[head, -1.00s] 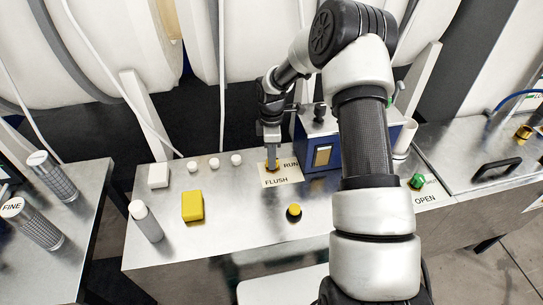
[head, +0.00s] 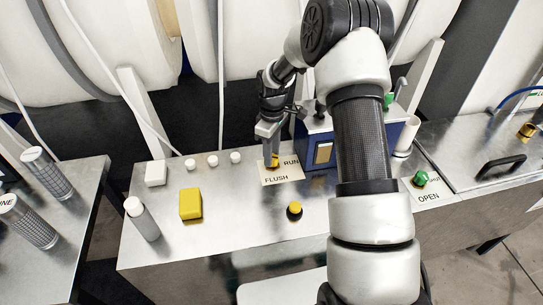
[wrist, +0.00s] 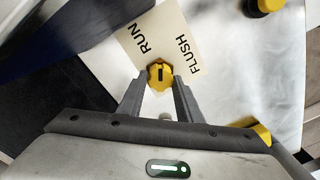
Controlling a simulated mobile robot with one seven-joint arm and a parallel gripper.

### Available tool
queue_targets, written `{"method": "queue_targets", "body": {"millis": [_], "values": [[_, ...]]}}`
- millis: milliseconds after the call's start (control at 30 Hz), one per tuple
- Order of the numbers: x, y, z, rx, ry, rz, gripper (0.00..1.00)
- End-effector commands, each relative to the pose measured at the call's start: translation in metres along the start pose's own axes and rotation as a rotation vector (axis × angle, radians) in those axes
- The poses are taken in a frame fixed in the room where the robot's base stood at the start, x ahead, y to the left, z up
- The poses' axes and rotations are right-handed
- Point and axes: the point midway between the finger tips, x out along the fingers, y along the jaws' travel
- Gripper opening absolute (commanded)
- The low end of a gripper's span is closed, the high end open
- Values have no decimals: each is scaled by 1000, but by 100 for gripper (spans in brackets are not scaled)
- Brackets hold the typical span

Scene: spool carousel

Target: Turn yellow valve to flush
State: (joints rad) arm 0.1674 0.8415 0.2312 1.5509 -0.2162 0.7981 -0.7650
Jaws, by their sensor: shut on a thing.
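The yellow valve (head: 275,160) is a small knob on a cream plate marked RUN and FLUSH, on the metal bench. In the wrist view the yellow valve (wrist: 160,68) shows a dark mark on top, but I cannot tell which label it points to. My gripper (head: 268,154) reaches down to the valve from above. In the wrist view my gripper (wrist: 161,84) has one finger on each side of the knob, shut on it. The fingers hide part of the knob in the head view.
A yellow button (head: 294,211) on a black base stands in front of the plate. A yellow block (head: 190,204) and a white-capped bottle (head: 142,217) stand to the left. A blue box (head: 320,150) stands close on the right, with a green knob (head: 421,178) marked OPEN beyond.

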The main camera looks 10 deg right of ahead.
Motion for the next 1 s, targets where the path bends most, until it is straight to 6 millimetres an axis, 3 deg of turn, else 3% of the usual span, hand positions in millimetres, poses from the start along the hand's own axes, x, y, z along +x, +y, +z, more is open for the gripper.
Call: {"method": "queue_targets", "body": {"millis": [1000], "values": [[0,2,1,910,29,1,10]]}}
